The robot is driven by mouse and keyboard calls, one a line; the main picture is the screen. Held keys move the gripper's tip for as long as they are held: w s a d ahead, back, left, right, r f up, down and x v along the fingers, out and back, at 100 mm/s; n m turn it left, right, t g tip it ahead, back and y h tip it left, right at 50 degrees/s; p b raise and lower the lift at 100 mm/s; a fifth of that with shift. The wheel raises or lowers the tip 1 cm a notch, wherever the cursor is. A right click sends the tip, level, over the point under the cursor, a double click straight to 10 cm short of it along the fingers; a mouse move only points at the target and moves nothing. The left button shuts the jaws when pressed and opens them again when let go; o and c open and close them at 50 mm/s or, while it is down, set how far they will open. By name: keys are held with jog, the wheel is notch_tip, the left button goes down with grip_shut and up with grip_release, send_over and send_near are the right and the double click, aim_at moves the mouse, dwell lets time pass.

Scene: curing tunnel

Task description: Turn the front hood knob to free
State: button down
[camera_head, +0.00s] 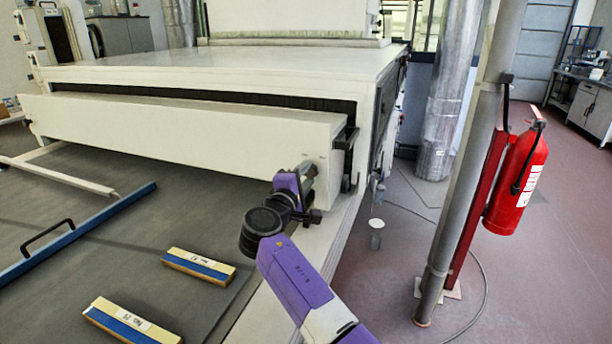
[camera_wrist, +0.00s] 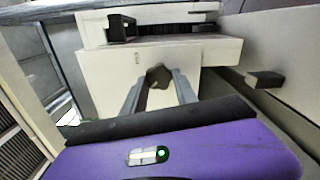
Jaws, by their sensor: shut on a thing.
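The front hood (camera_head: 190,130) is a long white box across the front of the tunnel. My gripper (camera_head: 307,172) is at the right end of its front face. In the wrist view my gripper (camera_wrist: 158,84) has its two grey fingers on either side of the front hood knob (camera_wrist: 158,74), a small dark brown lobed knob on a white face. The fingers are shut on it. In the head view the knob is mostly hidden by my gripper. I cannot read any mark showing the knob's setting.
A dark bracket (camera_head: 350,140) stands at the hood's right end. Yellow-and-blue blocks (camera_head: 198,264) and a blue bar with a handle (camera_head: 80,230) lie on the grey bed. A red fire extinguisher (camera_head: 517,180) hangs on a post at the right. The floor beyond is mostly clear.

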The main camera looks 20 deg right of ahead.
jog(key=shift+a, duration=0.15)
jog(key=c, duration=1)
grip_release()
jog(key=shift+o, duration=0.2)
jog(key=v, duration=0.7)
jog(key=shift+s+a, duration=0.2)
jog(key=shift+s, duration=0.1)
jog(key=shift+f, duration=0.1)
